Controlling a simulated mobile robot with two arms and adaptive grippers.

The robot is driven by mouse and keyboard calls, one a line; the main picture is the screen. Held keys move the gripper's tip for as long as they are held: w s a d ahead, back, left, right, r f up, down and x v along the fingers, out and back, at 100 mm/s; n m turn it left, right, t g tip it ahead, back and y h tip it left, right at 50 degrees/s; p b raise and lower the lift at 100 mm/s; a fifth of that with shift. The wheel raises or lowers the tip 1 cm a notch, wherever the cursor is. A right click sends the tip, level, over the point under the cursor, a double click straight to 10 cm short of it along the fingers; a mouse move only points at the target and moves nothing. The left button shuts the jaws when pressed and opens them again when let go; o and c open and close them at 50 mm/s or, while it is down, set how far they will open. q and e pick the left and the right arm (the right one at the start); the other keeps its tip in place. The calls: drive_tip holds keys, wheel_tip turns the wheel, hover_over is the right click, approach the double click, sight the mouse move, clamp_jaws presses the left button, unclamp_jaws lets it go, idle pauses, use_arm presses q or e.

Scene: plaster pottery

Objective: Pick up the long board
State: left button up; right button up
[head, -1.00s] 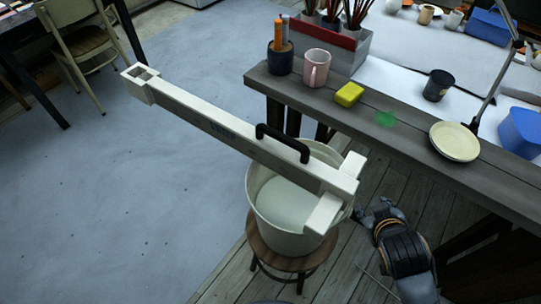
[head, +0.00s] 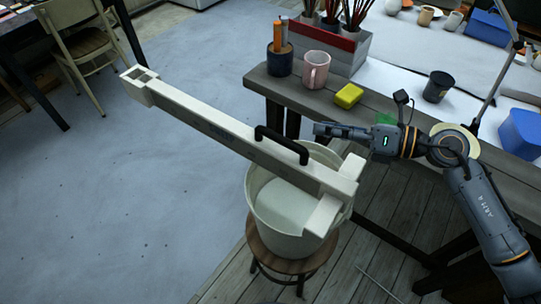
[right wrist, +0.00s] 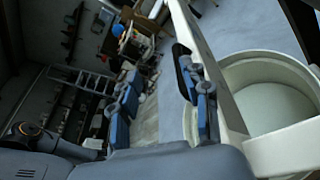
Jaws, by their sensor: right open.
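The long board (head: 205,122) is a white beam with a black handle (head: 282,143) on top. It lies aslant across the top of a white bucket (head: 268,222), its far end reaching out over the floor. In the right wrist view the board (right wrist: 222,85) runs past the right finger, and the handle (right wrist: 181,62) shows close behind that finger. My right gripper (head: 325,130) is open and empty, just right of the handle; its two fingers also show in the right wrist view (right wrist: 163,106). Whether a finger touches the handle is unclear. My left gripper is not in view.
The bucket stands on a round wooden stool (head: 262,256). The dark bench (head: 290,87) behind holds a pink mug (head: 315,70), a yellow sponge (head: 348,96), a dark cup (head: 437,86) and a pencil holder (head: 280,60).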

sight(277, 134)
drive_tip(key=shift+n+g+h, duration=0.6)
drive_tip(key=shift+g, duration=0.1)
drive_tip(key=a+f, duration=0.1)
drive_tip(key=a, duration=0.1)
drive_tip(key=w+a+f, duration=0.1)
drive_tip(key=a+f, duration=0.1)
drive_tip(key=w+a+f, duration=0.1)
drive_tip(key=a, duration=0.1)
drive_tip(key=shift+w+a+f, duration=0.1)
drive_tip(key=shift+w+f, duration=0.1)
drive_tip(key=shift+f, duration=0.15)
drive_tip(key=b+x, duration=0.1)
drive_tip(key=x, duration=0.4)
drive_tip(key=shift+w+a+f, duration=0.15)
drive_tip(key=shift+w+f, duration=0.1)
drive_tip(key=shift+f, duration=0.05)
clamp_jaws()
drive_tip(key=shift+r, duration=0.3)
